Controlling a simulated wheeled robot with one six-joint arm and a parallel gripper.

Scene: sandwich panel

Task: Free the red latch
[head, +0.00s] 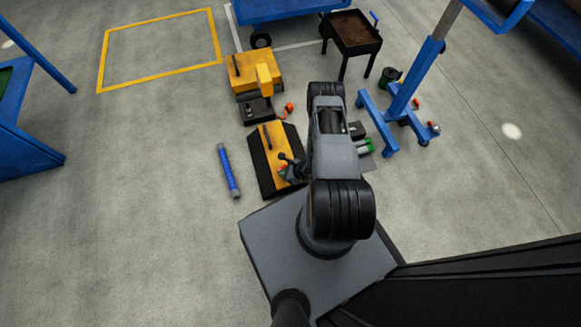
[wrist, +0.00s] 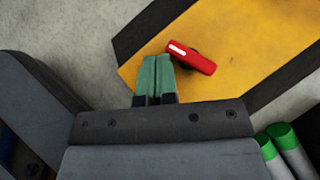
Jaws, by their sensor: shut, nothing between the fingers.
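The red latch (wrist: 192,57) is a short red bar with a pale stripe near its left end, lying slantwise across the yellow panel face on a dark round mount. In the wrist view my gripper (wrist: 155,58) is shut and empty, its two green fingers side by side. The fingertips are just left of and below the latch's left end; I cannot tell whether they touch it. The yellow panel (wrist: 258,42) has black edge strips. In the head view the panel (head: 285,136) lies beneath my arm, which hides part of it; the latch is hard to make out there.
A blue roll (head: 228,170) lies on the floor left of the panel. A yellow machine (head: 258,62) stands behind it. Green-and-white cylinders (head: 366,147) are to the right, near a blue stand (head: 402,102). A dark table (head: 352,32) stands farther back.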

